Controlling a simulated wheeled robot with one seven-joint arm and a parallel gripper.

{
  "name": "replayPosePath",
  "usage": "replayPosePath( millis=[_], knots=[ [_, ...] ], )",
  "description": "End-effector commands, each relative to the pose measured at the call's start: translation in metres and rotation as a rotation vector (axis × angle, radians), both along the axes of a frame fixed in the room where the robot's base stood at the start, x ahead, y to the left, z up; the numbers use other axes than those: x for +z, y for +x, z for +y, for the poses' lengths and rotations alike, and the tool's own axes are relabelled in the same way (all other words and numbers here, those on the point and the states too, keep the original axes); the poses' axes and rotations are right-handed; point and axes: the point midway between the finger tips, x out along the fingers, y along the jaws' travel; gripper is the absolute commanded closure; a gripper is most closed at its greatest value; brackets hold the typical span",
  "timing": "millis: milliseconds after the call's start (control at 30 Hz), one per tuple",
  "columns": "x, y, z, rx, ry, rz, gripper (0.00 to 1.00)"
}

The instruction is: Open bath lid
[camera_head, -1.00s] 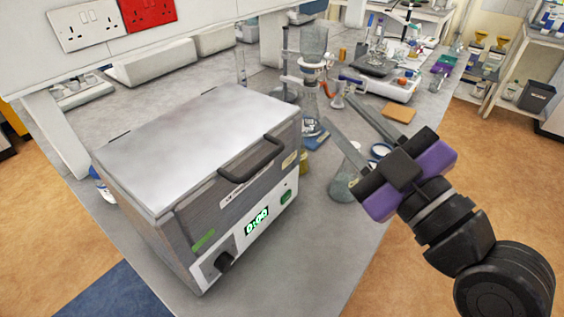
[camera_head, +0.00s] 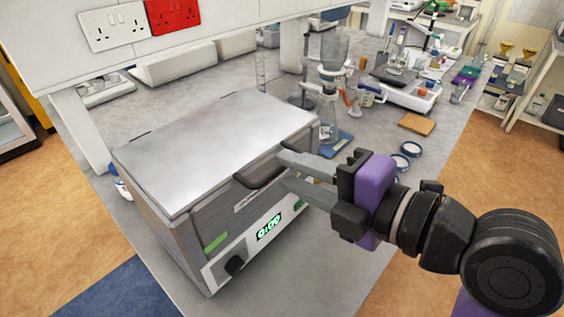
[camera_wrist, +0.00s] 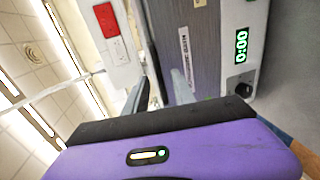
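The bath (camera_head: 165,228) is a grey box on the bench, with a green-lit display (camera_head: 269,227) and a dark knob on its front. Its pale metal lid (camera_head: 215,145) lies flat and closed. A dark handle (camera_head: 257,175) juts out along the lid's front edge. My gripper (camera_head: 283,170) reaches in from the right, its fingers apart, one above the other, with the tips at the handle's right end. Whether the fingers touch the handle cannot be told. In the wrist view, the gripper (camera_wrist: 158,84) points at the bath front (camera_wrist: 205,45), fingers apart.
Glassware on a stand (camera_head: 330,90) and a blue pad (camera_head: 337,142) stand just behind my gripper. Dishes (camera_head: 411,149) and an orange-brown board (camera_head: 417,123) lie to the right. A shelf with red and white sockets (camera_head: 173,14) overhangs behind the bath.

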Motion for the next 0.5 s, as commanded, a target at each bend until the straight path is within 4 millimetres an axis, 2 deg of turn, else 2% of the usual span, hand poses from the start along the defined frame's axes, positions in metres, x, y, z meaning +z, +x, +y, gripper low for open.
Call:
replayPosePath(
  millis=[200, 500],
  knots=[
    [-0.005, 0.015, 0.020, 0.001, 0.001, 0.001, 0.69],
    [-0.007, 0.019, 0.024, -0.001, 0.000, 0.000, 0.69]
  ],
)
